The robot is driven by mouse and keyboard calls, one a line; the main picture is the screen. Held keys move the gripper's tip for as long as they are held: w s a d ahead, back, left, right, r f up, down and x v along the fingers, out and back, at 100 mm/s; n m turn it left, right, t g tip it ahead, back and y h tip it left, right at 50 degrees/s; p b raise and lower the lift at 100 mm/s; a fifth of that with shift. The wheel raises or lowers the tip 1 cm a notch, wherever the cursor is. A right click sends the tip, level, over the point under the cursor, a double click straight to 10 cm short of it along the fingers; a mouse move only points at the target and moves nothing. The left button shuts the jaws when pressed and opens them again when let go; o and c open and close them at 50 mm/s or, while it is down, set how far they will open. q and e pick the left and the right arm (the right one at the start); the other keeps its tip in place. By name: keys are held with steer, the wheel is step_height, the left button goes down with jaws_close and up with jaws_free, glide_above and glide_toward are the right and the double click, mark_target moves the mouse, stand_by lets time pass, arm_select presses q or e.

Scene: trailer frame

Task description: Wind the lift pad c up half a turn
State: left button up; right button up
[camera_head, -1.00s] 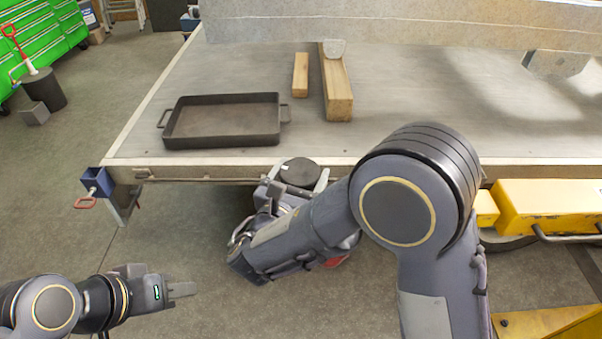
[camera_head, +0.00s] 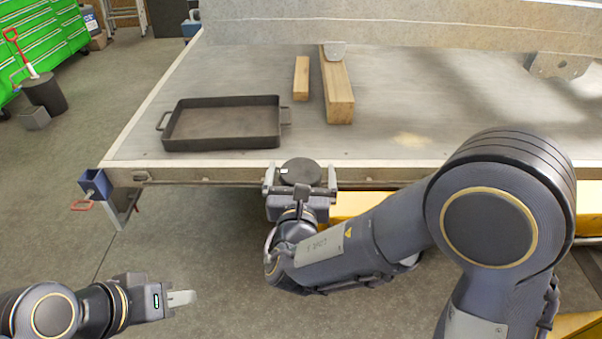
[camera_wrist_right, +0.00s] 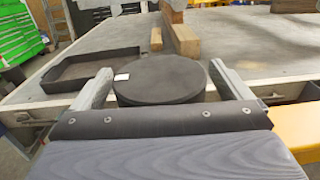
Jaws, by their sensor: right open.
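The lift pad c, seen as a dark round disc (camera_head: 300,172), stands at the trailer bed's near edge. In the right wrist view the disc (camera_wrist_right: 160,80) lies between the fingers, with a small white mark on its left rim. My right gripper (camera_head: 300,180) is open, one finger on each side of the disc. A gap shows beside each finger in the wrist view, and contact is not visible. The pad's lower part is hidden by my gripper. My left gripper (camera_head: 180,298) is low at the left, away from the trailer, pointing right; its jaw opening cannot be made out.
A black tray (camera_head: 222,125) and two wooden blocks (camera_head: 338,95) lie on the trailer bed (camera_head: 420,110). A blue bracket with a red handle (camera_head: 95,185) sits at the bed's left corner. A yellow part (camera_head: 350,223) is under the bed.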

steer(key=s, duration=0.7)
steer(key=shift+s+a, duration=0.2)
steer(key=shift+s, duration=0.2)
